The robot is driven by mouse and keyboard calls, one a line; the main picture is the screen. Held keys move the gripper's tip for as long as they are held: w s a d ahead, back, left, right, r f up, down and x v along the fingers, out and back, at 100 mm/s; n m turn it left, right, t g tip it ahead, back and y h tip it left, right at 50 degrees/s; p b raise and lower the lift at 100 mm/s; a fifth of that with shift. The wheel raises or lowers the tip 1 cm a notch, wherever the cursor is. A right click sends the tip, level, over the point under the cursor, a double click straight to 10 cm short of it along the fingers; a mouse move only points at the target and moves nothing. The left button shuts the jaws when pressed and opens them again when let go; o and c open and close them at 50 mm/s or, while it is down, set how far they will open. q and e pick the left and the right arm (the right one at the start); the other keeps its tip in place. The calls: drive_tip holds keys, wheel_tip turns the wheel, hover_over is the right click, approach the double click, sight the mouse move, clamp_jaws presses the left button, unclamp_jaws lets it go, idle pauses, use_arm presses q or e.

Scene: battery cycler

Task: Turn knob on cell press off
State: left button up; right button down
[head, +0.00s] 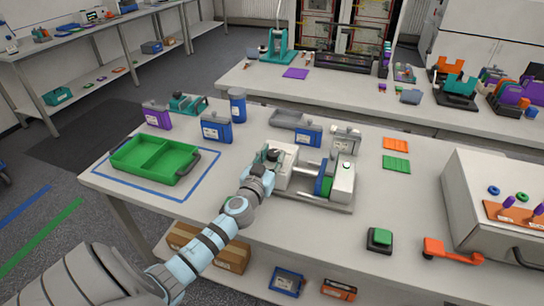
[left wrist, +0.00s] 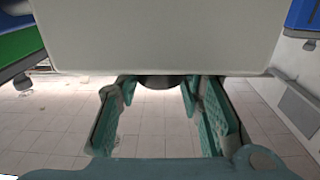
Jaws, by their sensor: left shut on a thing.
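The cell press (head: 342,182) stands on the near table, with two white blocks joined by rods and a green and a blue cell between them. My left gripper (head: 271,157) is at the left end of the press, against its left white block (head: 288,165). In the left wrist view that block (left wrist: 160,35) fills the top, with the dark round knob (left wrist: 160,82) under its lower edge. My right gripper is not in view.
A green tray (head: 195,173) lies left of the arm inside blue tape. A green button box (head: 379,240), an orange-handled thing (head: 450,250) and a large white case (head: 490,210) are to the right.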

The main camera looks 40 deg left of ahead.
use_arm(q)
drive_tip(key=shift+d+f+n+g+y+b, duration=0.15)
drive_tip(key=shift+n+g+y+b, duration=0.15)
drive_tip(key=shift+n+y+b, duration=0.3)
drive_tip(key=n+g+y+b, duration=0.2)
drive_tip(key=b, duration=0.1)
drive_tip(key=n+g+y+b, duration=0.2)
drive_tip(key=y+b, duration=0.1)
drive_tip(key=b, duration=0.1)
drive_tip(key=n+g+y+b, duration=0.1)
drive_tip(key=y+b, duration=0.1)
drive_tip(key=b, duration=0.2)
drive_tip(key=shift+w+d+f+n+g+y, duration=0.2)
drive_tip(key=shift+w+d+n+g+y, duration=0.1)
drive_tip(key=shift+n+g, duration=0.1)
drive_tip(key=shift+r+n+g+y+b, duration=0.25)
drive_tip(key=shift+n+g+y+b, duration=0.25)
drive_tip(key=shift+b, duration=0.35)
drive_tip(key=o, duration=1.2)
drive_tip(key=shift+r, duration=0.1)
drive_tip(key=v, duration=0.7)
drive_tip(key=shift+s+d+r, duration=0.1)
drive_tip(key=shift+s+d, duration=0.05)
drive_tip(key=shift+d, duration=0.05)
